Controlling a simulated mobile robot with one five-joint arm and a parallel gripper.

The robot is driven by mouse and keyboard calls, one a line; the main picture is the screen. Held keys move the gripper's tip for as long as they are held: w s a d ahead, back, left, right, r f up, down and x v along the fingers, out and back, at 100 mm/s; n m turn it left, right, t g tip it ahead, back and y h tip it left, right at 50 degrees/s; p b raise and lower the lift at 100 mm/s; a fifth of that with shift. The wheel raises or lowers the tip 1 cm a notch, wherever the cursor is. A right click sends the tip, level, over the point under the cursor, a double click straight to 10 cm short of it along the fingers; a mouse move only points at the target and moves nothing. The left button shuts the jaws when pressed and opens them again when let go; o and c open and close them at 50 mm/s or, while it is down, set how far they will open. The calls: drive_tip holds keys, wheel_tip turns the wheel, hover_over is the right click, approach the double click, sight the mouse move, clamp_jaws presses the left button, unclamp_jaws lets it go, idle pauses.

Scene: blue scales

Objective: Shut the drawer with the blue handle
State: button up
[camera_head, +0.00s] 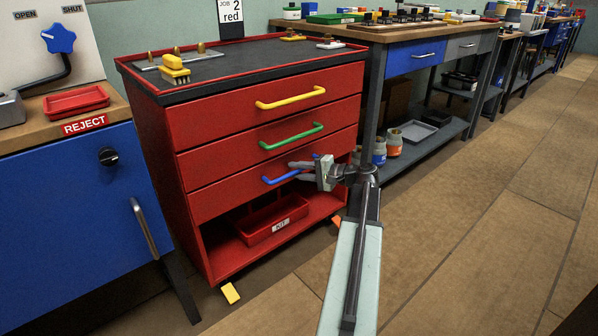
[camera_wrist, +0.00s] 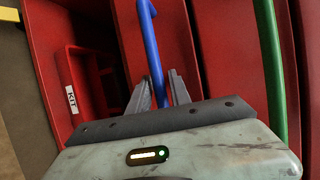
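The red cabinet has three drawers in its front. The lowest drawer (camera_head: 235,194) has the blue handle (camera_head: 280,179); its front looks about flush with the drawers above, but I cannot tell if a small gap stands open. My gripper (camera_head: 296,171) is at the right part of this handle. In the wrist view, the blue handle (camera_wrist: 153,55) runs between the two spread fingers of my gripper (camera_wrist: 158,90), with space beside it. The fingers look open around the handle; any contact is unclear. The gripper hides the handle's right part in the head view.
The yellow handle (camera_head: 291,98) and green handle (camera_head: 291,136) are on the drawers above. A red KIT tray (camera_head: 272,222) sits on the open shelf below. A blue cabinet (camera_head: 70,215) stands at left, a workbench (camera_head: 425,57) at right. Open floor (camera_head: 480,200) lies to the right.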

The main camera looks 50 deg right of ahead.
drive_tip(key=shift+s+r, duration=0.1)
drive_tip(key=shift+s, duration=0.05)
idle(0.5)
drive_tip(key=p+v, duration=0.1)
drive_tip(key=v, duration=0.6)
drive_tip(key=shift+s+d, duration=0.1)
drive_tip(key=shift+s, duration=0.2)
